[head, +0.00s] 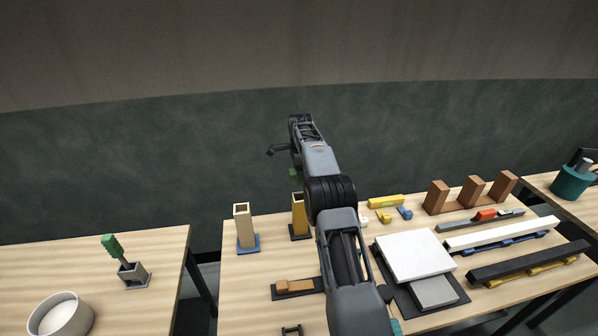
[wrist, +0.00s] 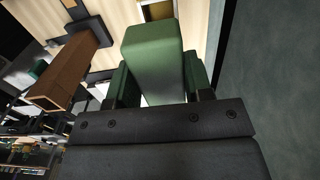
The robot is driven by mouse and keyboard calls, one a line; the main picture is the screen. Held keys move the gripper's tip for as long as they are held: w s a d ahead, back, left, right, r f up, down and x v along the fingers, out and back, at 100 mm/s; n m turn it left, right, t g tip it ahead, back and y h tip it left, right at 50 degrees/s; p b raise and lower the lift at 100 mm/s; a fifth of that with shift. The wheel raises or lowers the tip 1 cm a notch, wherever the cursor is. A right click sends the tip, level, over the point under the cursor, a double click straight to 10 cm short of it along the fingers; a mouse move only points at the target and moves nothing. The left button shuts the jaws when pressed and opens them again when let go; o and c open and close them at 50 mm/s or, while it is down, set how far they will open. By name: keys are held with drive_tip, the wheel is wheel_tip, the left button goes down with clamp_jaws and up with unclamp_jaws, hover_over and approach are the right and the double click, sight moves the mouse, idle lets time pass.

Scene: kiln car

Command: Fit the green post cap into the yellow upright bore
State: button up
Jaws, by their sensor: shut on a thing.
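The green post cap (wrist: 152,62) is a block held between my gripper's jaws in the wrist view. In the head view a small green patch of the cap (head: 292,173) shows beside my arm, above the yellow upright. My gripper (wrist: 155,84) is shut on the cap; in the head view my arm mostly hides it. The yellow upright (head: 298,216) stands on a dark base on the table, partly behind my arm. A yellow piece of this upright (wrist: 158,11) shows beyond the cap in the wrist view.
A pale hollow upright (head: 245,228) on a blue base stands left of the yellow one. A white slab (head: 413,256), long bars (head: 503,233) and brown blocks (head: 472,190) lie to the right. A wooden block (head: 296,286) lies in front. A gap separates the left table (head: 75,262).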

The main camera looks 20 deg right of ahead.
drive_tip(key=shift+a, duration=0.1)
drive_tip(key=shift+a+f, duration=0.1)
drive_tip(key=shift+f, duration=0.2)
drive_tip(key=shift+f+b, duration=1.1)
drive_tip(key=shift+f, duration=0.85)
drive_tip(key=shift+f, duration=0.2)
drive_tip(key=shift+f, duration=0.2)
drive_tip(key=shift+p, duration=0.65)
drive_tip(key=shift+f+b, duration=0.85)
drive_tip(key=shift+f, duration=0.85)
idle(0.3)
drive_tip(key=o, duration=1.2)
